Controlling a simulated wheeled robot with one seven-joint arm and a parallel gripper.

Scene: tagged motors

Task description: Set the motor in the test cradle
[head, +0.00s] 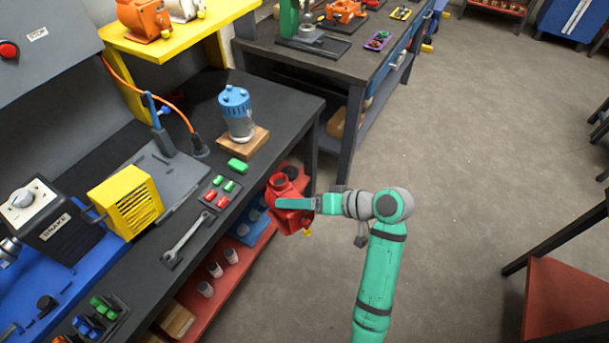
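A red motor (285,191) with a dark round opening and a small yellow tag at its lower end is at my gripper (288,204), just off the front edge of the dark bench (218,240). The green finger lies across the motor, and the gripper looks shut on it. The far finger is hidden. The motor appears to hang in the air. A grey base plate (178,180) with an upright blue clamp-like post (158,125) lies empty on the bench, left of the motor. It may be the test cradle; I cannot tell for sure.
A blue-and-grey cylinder (237,113) stands on a wooden block (243,149) behind the motor. A green block (237,165), a button panel (219,191) and a wrench (187,240) lie near the bench edge. A yellow fan-like box (126,202) stands left.

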